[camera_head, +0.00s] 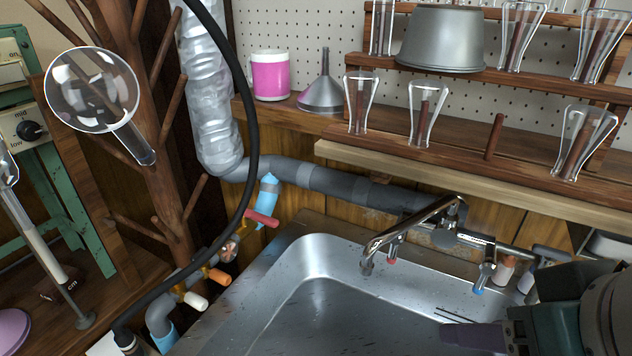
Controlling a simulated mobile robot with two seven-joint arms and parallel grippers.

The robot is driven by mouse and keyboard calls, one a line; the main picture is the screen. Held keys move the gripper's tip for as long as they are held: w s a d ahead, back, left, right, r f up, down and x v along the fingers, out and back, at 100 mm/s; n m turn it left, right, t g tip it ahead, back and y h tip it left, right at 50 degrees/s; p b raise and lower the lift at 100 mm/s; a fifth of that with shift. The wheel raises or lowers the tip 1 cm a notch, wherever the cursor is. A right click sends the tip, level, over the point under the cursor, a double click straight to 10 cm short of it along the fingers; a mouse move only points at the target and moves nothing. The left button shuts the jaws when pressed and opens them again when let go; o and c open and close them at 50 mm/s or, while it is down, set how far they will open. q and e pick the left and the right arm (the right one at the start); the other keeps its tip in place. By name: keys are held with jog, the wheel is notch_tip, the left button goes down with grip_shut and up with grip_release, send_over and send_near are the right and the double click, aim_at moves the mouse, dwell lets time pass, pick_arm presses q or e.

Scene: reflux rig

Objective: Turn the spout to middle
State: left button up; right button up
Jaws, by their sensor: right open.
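The chrome tap spout (415,228) rises from its mount on the wall pipe behind the sink (300,268). It points left and toward me, and its outlet hangs over the left part of the basin. My right gripper (455,333) comes in from the lower right, over the right part of the sink. It is open and empty, apart from the spout and in front of it to the right. Its far parts are partly cut off by the frame edge. My left gripper is not in view.
Tap handles with red (391,259) and blue (479,288) marks flank the spout. A wooden shelf (430,165) with glassware is above. A black hose (253,130) and wooden peg stand (150,130) are at left. The basin's middle is clear.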

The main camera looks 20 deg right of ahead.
jog(key=w+d+f+m+t+h+b, duration=0.2)
jog(key=w+d+f+m+t+b, duration=0.35)
jog(key=w+m+b, duration=0.45)
jog(key=m+t+b, duration=0.4)
jog(key=b, duration=0.4)
send_near(407, 219)
jog(key=w+d+f, duration=0.1)
jog(key=w+f, duration=0.1)
jog(key=w, duration=0.1)
jog(key=shift+w+r+m, duration=0.1)
jog(key=shift+r+m, duration=0.15)
jog(key=shift+m, duration=0.15)
jog(key=shift+w, duration=0.3)
jog(key=x, duration=0.9)
jog(key=shift+d+b, duration=0.2)
jog(key=shift+b, duration=0.1)
jog(key=shift+c, duration=0.4)
grip_shut()
jog(key=shift+f, duration=0.1)
